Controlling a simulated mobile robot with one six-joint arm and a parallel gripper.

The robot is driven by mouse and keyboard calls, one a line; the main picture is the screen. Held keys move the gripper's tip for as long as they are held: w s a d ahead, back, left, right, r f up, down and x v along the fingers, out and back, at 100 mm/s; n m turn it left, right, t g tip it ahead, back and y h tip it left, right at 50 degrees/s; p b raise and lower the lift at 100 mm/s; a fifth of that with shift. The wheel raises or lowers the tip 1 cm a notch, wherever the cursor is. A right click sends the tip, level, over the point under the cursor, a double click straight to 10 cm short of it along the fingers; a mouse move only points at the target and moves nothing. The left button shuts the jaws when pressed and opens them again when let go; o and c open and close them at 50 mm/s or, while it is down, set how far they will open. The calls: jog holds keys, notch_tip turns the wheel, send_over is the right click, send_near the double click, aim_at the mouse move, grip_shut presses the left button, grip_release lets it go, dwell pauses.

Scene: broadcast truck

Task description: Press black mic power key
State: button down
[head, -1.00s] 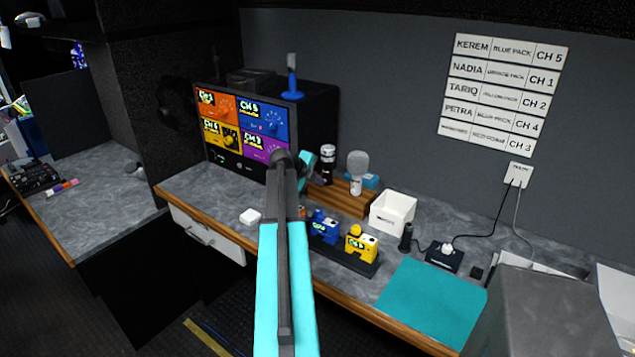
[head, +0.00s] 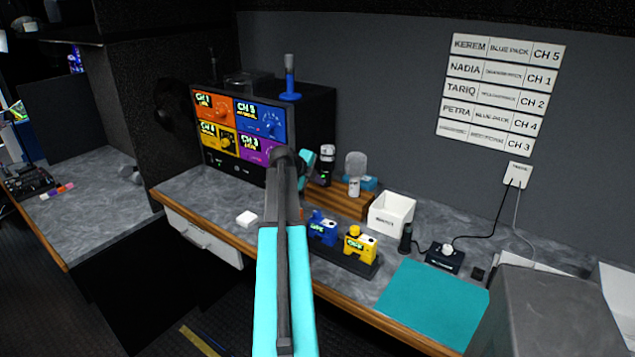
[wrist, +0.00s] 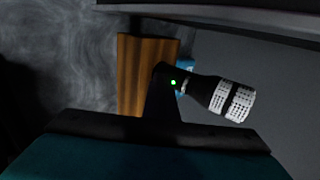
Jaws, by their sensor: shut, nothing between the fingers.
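The black mic (head: 327,161) stands at the back of the desk by the wooden block in the head view, with a pale grille split by a dark band. In the wrist view the mic (wrist: 232,98) lies across the picture, its black body pointing left. A small green light (wrist: 173,82) shows on that body. My gripper (wrist: 163,72) is shut and empty, its dark fingertips overlapping the body beside the light. I cannot tell whether they touch. The power key itself cannot be made out. In the head view my arm hides part of this area.
A grey-headed mic (head: 355,165) stands on the wooden block (head: 345,203) close by. A monitor (head: 240,125) is to the left and a white box (head: 391,213) to the right. Blue (head: 322,230) and yellow packs (head: 361,245) stand in front. The teal mat (head: 430,300) is clear.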

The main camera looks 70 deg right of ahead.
jog(key=shift+s, duration=0.15)
jog(key=v, duration=1)
jog(key=shift+w+f, duration=0.1)
jog(key=shift+w, duration=0.15)
